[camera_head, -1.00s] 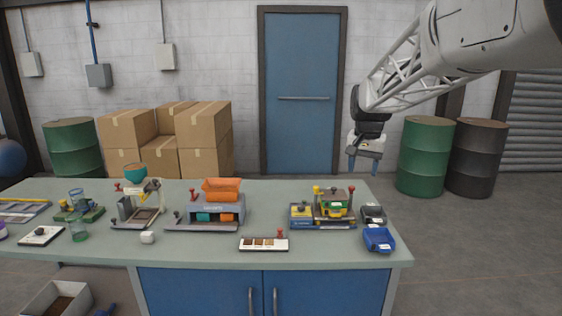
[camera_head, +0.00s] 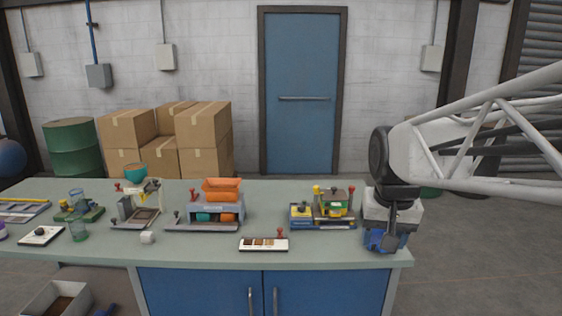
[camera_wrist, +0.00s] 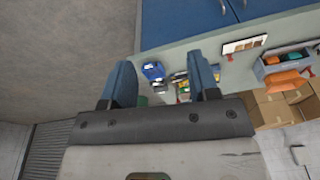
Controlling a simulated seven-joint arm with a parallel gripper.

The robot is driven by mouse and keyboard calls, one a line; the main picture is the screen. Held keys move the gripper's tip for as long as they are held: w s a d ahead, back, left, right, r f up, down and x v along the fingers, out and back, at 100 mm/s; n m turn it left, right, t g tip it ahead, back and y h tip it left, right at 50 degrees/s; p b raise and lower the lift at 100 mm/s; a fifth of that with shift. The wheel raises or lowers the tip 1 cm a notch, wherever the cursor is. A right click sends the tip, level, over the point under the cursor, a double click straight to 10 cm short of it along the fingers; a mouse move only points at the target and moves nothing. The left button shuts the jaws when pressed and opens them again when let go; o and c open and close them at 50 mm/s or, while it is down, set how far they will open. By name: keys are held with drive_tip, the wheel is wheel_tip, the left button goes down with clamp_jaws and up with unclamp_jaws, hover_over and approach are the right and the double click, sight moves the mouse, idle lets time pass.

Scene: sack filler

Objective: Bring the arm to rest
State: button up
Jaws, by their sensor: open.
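My gripper (camera_head: 388,238) hangs pointing down at the right end of the bench (camera_head: 330,254), in front of the small blue tray (camera_head: 375,241), which it mostly hides in the head view. In the wrist view my gripper (camera_wrist: 161,78) shows two blue fingers spread wide apart with nothing held between them. The blue tray (camera_wrist: 153,70) and a small dark tray (camera_wrist: 158,87) show between and beyond the fingers. The dark tray is hidden behind my wrist in the head view. I cannot tell the exact height of the fingertips above the bench.
A yellow and green device (camera_head: 333,207) stands just left of my gripper. Further left are a sample strip (camera_head: 263,244), an orange-topped machine (camera_head: 221,190) and a scale-like stand (camera_head: 140,205). Cardboard boxes (camera_head: 203,130) are stacked behind. Open floor lies right of the bench.

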drive_tip(key=s+f+n, duration=0.1)
drive_tip(key=s+f, duration=0.2)
drive_tip(key=s, duration=0.4)
drive_tip(key=s+a+f, duration=0.1)
drive_tip(key=s+f, duration=0.3)
drive_tip(key=s, duration=0.4)
drive_tip(key=shift+f+n, duration=0.25)
drive_tip(key=shift+n, duration=0.15)
idle(1.1)
